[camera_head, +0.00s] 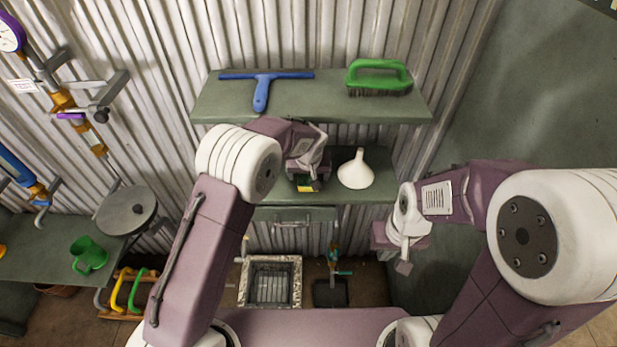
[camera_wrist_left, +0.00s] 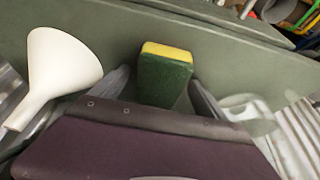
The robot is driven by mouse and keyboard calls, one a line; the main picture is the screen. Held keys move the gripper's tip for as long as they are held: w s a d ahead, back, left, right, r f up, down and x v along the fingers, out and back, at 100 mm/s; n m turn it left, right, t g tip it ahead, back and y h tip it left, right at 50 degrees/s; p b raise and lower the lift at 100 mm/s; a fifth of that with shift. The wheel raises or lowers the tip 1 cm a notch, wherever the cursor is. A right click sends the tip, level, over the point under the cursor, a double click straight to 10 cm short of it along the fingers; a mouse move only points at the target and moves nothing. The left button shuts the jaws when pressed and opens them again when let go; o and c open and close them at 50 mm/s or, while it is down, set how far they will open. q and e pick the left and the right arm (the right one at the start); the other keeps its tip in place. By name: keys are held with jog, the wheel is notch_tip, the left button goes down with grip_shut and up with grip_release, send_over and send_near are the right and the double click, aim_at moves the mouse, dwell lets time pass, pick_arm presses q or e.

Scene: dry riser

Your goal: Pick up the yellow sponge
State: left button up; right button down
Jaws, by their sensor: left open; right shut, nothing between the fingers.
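The yellow sponge (camera_wrist_left: 167,50), yellow on one face with a dark green body, is on the middle shelf in the left wrist view. In the head view only a small yellow part of the sponge (camera_head: 305,189) shows beneath my left gripper (camera_head: 307,178). In the left wrist view the fingers of my left gripper (camera_wrist_left: 162,92) are open, one on each side of the sponge's lower part. Whether they touch it I cannot tell. My right gripper (camera_head: 404,264) is shut and empty, to the right of the middle shelf.
A white funnel (camera_head: 356,170) stands on the middle shelf (camera_head: 374,190), close beside my left gripper. The upper shelf (camera_head: 325,107) above holds a blue squeegee (camera_head: 262,90) and a green brush (camera_head: 379,76). A sink-like basin (camera_head: 270,282) is below.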

pick_arm(q)
jog(key=shift+c, duration=0.4)
jog(key=c, duration=1.5)
jog(key=shift+r+p, duration=0.45)
jog(key=shift+p, duration=0.05)
jog(key=shift+s+b, duration=0.1)
jog(key=shift+b, duration=0.75)
jog(key=shift+s+r+b, duration=0.15)
jog(key=shift+s+b, duration=2.95)
jog(key=shift+s, duration=5.85)
